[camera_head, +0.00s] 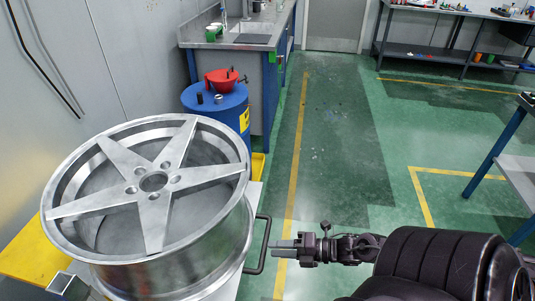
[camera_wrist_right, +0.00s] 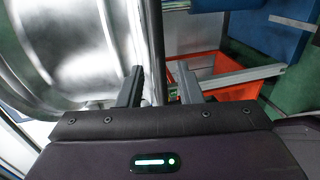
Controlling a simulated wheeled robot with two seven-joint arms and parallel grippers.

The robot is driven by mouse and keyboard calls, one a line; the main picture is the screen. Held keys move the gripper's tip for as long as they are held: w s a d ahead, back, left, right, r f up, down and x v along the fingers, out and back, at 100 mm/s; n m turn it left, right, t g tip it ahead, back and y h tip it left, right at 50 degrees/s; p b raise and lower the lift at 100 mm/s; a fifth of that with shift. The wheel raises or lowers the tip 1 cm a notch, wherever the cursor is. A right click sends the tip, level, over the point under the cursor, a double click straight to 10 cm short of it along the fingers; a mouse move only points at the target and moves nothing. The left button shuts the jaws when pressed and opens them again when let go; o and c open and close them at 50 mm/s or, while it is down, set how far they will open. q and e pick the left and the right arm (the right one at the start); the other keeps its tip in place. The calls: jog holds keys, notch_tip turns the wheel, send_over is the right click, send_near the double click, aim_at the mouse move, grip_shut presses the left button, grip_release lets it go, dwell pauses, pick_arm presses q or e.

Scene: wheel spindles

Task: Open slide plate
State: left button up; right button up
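A white slide plate (camera_head: 229,290) lies under a large silver five-spoke wheel (camera_head: 153,181). A black bar handle (camera_head: 265,230) sticks out from the plate's right side. My right gripper (camera_head: 276,245) comes in from the right, with its fingertips at the handle's outer bar. In the right wrist view, my right gripper (camera_wrist_right: 159,78) has its two fingers spread apart. The dark handle bar (camera_wrist_right: 156,40) shows in the gap between them, and neither finger looks closed on it. The wheel's rim (camera_wrist_right: 75,50) fills the left of that view. My left gripper is not in view.
A blue drum (camera_head: 220,108) with a red item (camera_head: 221,79) on top stands behind the wheel. An orange-red bin (camera_wrist_right: 215,75) is beyond the fingers in the wrist view. Grey wall is at left. Green floor (camera_head: 340,150) is open at centre and right.

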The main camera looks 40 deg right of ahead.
jog(key=shift+v, duration=1.75)
jog(key=shift+f, duration=0.1)
